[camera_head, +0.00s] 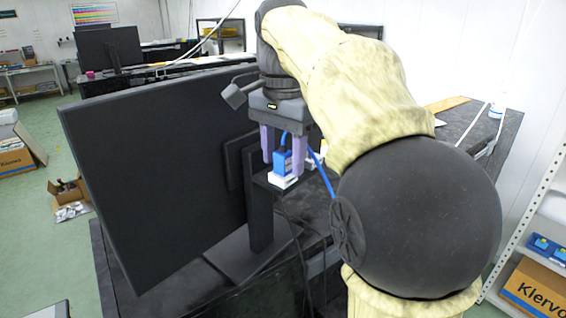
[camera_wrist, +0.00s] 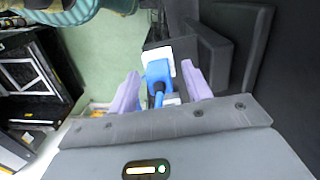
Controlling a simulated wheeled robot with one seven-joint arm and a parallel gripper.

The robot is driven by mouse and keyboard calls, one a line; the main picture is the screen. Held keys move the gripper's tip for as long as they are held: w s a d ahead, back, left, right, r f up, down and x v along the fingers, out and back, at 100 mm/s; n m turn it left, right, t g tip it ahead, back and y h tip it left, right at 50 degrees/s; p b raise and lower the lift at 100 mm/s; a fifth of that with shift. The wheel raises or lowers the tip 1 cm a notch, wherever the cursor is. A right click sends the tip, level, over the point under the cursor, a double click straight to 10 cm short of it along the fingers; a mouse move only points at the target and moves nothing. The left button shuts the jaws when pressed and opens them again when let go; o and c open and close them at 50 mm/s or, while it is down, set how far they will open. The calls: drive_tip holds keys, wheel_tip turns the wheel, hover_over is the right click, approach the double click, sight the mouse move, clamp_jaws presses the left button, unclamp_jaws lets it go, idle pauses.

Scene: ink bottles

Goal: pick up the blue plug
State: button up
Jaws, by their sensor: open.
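The blue plug (camera_head: 281,163) has a blue cable at its top and sits upright in a white socket block (camera_head: 284,182) on a small black ledge behind the monitor. My gripper (camera_head: 284,165) points down with its purple fingers on either side of the plug. In the wrist view, the plug (camera_wrist: 158,74) lies between the two open fingers (camera_wrist: 161,88), with a visible gap on each side. The white block (camera_wrist: 183,50) shows beyond it. The lower part of the plug's near side is partly hidden by the cable in the wrist view.
A large black monitor (camera_head: 150,170) on a stand stands just left of my gripper, its stand post (camera_head: 259,205) close by. The blue cable (camera_head: 322,175) runs down to the right, near my arm. A dark desk (camera_head: 480,125) extends behind; white shelving (camera_head: 535,200) stands at right.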

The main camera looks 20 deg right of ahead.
sight(283, 151)
drive_tip(key=c, duration=1)
drive_tip(key=shift+o, duration=0.2)
drive_tip(key=shift+r, duration=0.15)
drive_tip(key=shift+r, duration=0.7)
wheel_tip(283, 151, up, 8)
drive_tip(key=p, duration=0.4)
drive_tip(key=shift+r, duration=0.2)
